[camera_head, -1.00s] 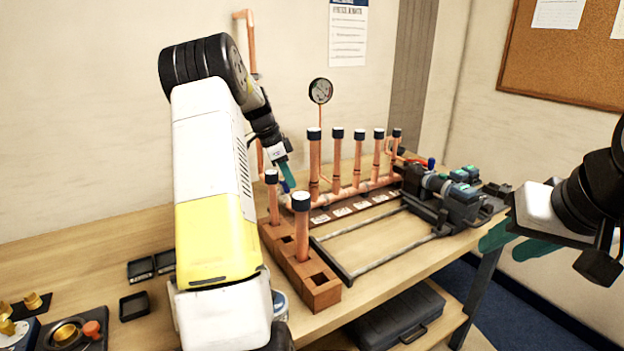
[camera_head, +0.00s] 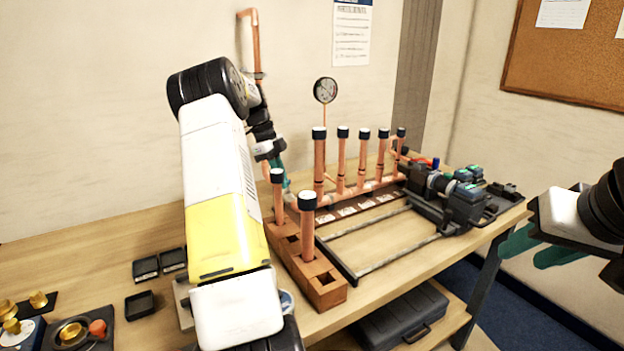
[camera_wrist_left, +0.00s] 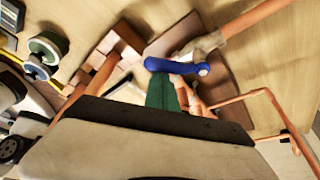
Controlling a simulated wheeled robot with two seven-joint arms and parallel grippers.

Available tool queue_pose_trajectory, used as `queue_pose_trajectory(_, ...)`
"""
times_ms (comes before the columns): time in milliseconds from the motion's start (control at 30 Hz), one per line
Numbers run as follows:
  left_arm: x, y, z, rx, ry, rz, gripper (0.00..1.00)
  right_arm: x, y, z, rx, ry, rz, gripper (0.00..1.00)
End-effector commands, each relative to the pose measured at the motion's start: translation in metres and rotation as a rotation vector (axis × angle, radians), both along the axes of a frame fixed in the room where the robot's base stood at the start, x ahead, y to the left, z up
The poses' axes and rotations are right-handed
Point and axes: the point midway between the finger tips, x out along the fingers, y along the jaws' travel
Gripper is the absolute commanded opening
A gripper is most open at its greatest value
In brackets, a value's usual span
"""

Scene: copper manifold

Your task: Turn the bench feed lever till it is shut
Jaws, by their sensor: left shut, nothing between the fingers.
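A blue lever (camera_wrist_left: 175,67) sits on a fitting at the end of a copper pipe (camera_wrist_left: 245,22) in the left wrist view. It lies roughly crosswise there. My left gripper (camera_wrist_left: 164,85) has its green fingers together and empty, with the tips right beside the lever. I cannot tell whether they touch it. In the head view, my left gripper (camera_head: 281,180) reaches down behind the near capped pipe, at the left end of the copper manifold (camera_head: 360,188); the lever is largely hidden there. My right gripper (camera_head: 531,248) is away at the right, its green fingers apart and empty.
Upright capped pipes and a brick-coloured block (camera_head: 318,283) stand close to my left gripper. A gauge (camera_head: 325,90) rises behind the manifold. A clamp device with rails (camera_head: 455,200) fills the bench's right side. Small black trays (camera_head: 140,304) lie at the left.

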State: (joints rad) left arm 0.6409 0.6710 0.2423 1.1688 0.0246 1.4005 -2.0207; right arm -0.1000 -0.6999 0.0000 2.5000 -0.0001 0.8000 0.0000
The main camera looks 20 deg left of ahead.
Motion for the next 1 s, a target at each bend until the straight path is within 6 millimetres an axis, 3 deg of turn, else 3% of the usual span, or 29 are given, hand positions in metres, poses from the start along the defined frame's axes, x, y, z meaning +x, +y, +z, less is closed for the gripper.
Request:
queue_pose_trajectory(300,-0.001,0.016,-0.001,-0.001,0.001,-0.296,0.0,0.0,0.0,0.0,0.0,0.0,0.0,0.39)
queue_pose_trajectory(1000,0.003,0.034,0.0,0.002,0.0,-0.296,0.0,0.0,0.0,0.0,0.0,0.0,0.0,0.39)
